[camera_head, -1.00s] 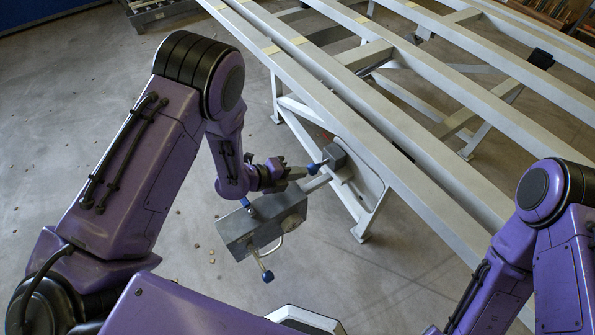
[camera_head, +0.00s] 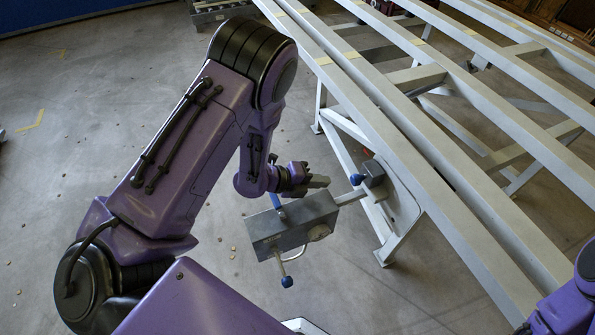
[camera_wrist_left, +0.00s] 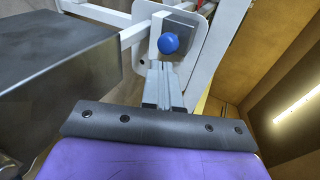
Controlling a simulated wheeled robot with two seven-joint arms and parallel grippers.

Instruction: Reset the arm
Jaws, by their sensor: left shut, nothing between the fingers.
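My left gripper (camera_head: 318,182) is in the middle of the head view, just above a grey metal box (camera_head: 290,226) fixed to the glass frame. In the left wrist view its two fingers (camera_wrist_left: 161,75) are together with nothing between them. Beyond the fingertips is a blue knob (camera_wrist_left: 168,43), which shows in the head view (camera_head: 357,179) on a small dark grey block on the frame's leg. I cannot tell from the views whether the fingers touch anything. Only a purple part of my right arm shows at the lower right edge; its gripper is out of the picture.
The white glass frame (camera_head: 440,181) with long parallel beams fills the right of the head view. A lever with a blue knob (camera_head: 287,282) hangs below the box. The concrete floor (camera_head: 60,180) at left is clear apart from small debris.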

